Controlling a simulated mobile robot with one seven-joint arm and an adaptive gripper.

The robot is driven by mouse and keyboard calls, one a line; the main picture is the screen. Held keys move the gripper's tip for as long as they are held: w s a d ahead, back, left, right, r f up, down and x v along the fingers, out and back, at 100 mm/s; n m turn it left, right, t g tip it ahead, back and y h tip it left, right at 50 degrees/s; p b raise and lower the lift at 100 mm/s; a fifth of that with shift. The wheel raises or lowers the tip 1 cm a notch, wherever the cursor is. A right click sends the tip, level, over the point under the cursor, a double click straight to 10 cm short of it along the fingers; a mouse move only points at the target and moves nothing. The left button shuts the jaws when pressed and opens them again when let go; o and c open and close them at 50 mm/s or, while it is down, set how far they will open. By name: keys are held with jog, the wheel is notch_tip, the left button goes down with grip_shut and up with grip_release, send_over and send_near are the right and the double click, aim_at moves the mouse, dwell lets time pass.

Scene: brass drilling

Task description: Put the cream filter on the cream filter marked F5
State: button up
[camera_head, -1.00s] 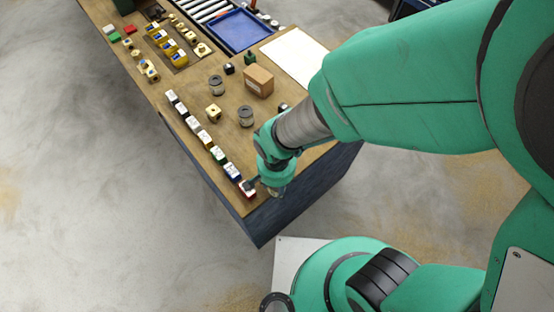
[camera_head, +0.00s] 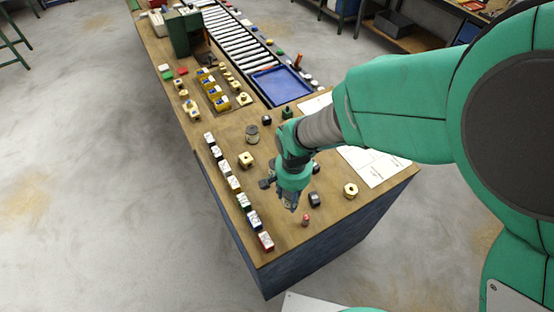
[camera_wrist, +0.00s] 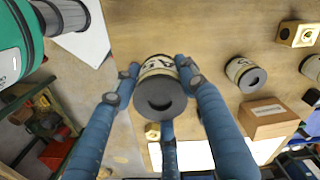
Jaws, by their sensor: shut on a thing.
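My gripper (camera_wrist: 161,85) is shut on a cream filter (camera_wrist: 160,72), a short can with a grey end and a cream label. Its fingers close around the can's sides, and dark lettering shows partly on the label. In the head view my gripper (camera_head: 291,203) is over the near part of the bench, and the held filter is hard to make out. A similar can with a cream label (camera_wrist: 240,68) stands on the bench to the right, apart from the held one; its marking is too small to read. In the head view a can (camera_head: 252,134) stands beyond my gripper.
A cardboard box (camera_wrist: 268,118) and a brass block (camera_wrist: 299,33) stand near the cans. In the head view, a row of coloured boxes (camera_head: 233,184) lines the left bench edge. A black piece (camera_head: 315,200), a small red piece (camera_head: 306,220) and a brass ring (camera_head: 350,190) lie nearby.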

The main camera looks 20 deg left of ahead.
jog(key=w, duration=0.1)
jog(key=w+r, duration=0.1)
jog(key=w, duration=0.1)
jog(key=shift+a+r, duration=0.2)
jog(key=shift+a, duration=0.15)
jog(key=shift+a, duration=0.1)
jog(key=w+a, duration=0.2)
jog(key=w, duration=0.2)
jog(key=w+a+f, duration=0.1)
jog(key=w+a, duration=0.2)
jog(key=w, duration=0.1)
jog(key=w+a, duration=0.3)
jog(key=w, duration=0.1)
jog(key=shift+w+f, duration=0.2)
jog(key=shift+w, duration=0.1)
jog(key=shift+w+a, duration=0.1)
jog(key=shift+w, duration=0.1)
jog(key=shift+w+a+f, duration=0.15)
jog(key=shift+f, duration=1.65)
jog(key=shift+f, duration=0.15)
